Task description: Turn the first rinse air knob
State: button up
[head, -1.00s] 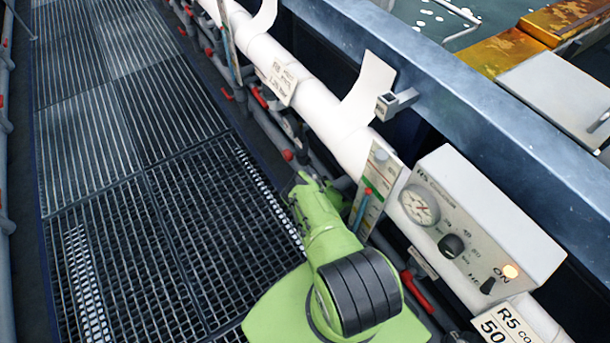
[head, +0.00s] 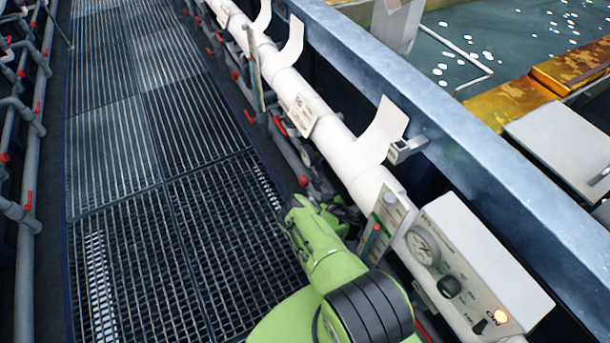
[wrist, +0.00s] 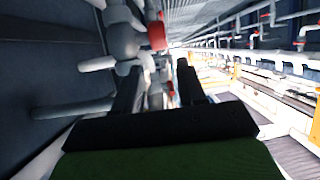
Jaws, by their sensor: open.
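My gripper (head: 338,207) is low beside the white pipe in the head view, at the end of my green arm. Its fingers are partly hidden there. In the wrist view its two dark fingers stand apart (wrist: 160,86) with nothing clearly held between them. A red valve handle (wrist: 157,35) on grey piping shows just beyond the fingers. A small red knob (head: 303,181) is close to my gripper in the head view. A control box (head: 495,255) at the right carries a round gauge, a black knob (head: 449,286) and a lit lamp. I cannot tell which knob is the first rinse air knob.
A white pipe (head: 335,143) with tags runs along the right of the grated walkway (head: 150,200). A blue beam (head: 440,135) and a liquid tank (head: 475,50) lie beyond it. Pipes with red handles line the left edge. The walkway is clear.

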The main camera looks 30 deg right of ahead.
aim_at(306, 183)
jog(key=b+x, duration=0.9)
jog(key=x, duration=0.1)
jog(key=shift+w+d+f, duration=0.1)
jog(key=shift+w+f, duration=0.2)
jog(key=shift+f, duration=0.05)
jog(key=shift+w+f+b, duration=0.1)
jog(key=shift+w+b, duration=0.3)
jog(key=shift+w, duration=0.25)
